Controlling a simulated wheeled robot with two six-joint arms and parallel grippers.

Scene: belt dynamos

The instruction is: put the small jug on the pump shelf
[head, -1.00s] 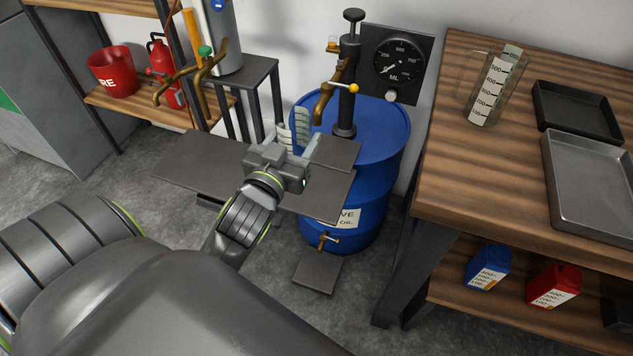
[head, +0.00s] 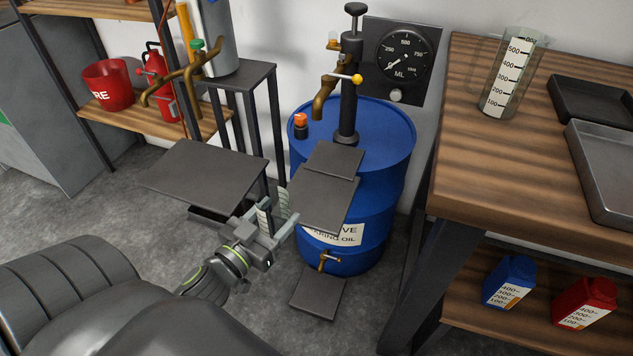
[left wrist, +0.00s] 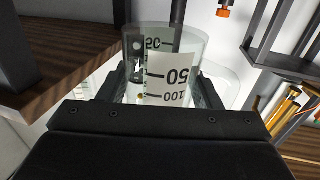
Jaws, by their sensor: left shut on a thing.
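The small jug (head: 265,214) is clear with a white measuring label. My left gripper (head: 274,220) is shut on it. In the left wrist view the small jug (left wrist: 172,76) stands between the jaws, its label showing 50 and 100. In the head view, gripper and jug are just left of and below the pump shelf (head: 318,200), a dark plate in front of the blue drum. The pump's brass spout (head: 325,97) is above the shelf. My right gripper is not in view.
Another dark shelf (head: 200,172) lies left, and a low plate (head: 318,295) below. A large measuring jug (head: 510,75) and trays stand on the wooden bench (head: 470,150).

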